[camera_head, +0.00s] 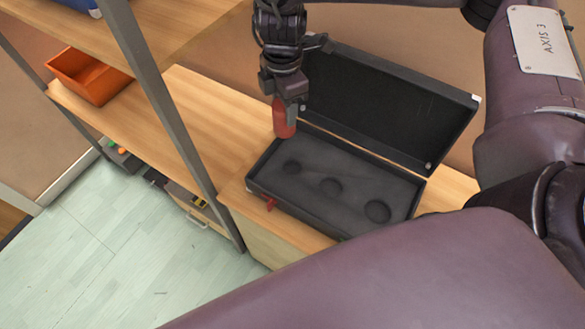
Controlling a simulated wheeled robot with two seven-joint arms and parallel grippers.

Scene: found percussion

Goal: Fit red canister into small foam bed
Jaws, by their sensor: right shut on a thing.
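The red canister (284,122) hangs upright in my right gripper (287,98), whose jaws are shut on its upper part. It appears above the left back corner of an open black case (262,190), up and left of the foam recesses; its exact height is hard to tell. The dark foam has three empty round recesses in a row. The leftmost recess, the small foam bed (292,167), looks smallest, the middle one (331,186) larger, and the right one (377,211) largest. My left gripper is not in view.
The case lid (385,105) stands open behind the foam. A grey shelf post (165,100) rises left of the case. An orange bin (88,78) sits farther left on the wooden shelf. The shelf top (195,105) between post and case is clear. My purple arm links fill the right and bottom.

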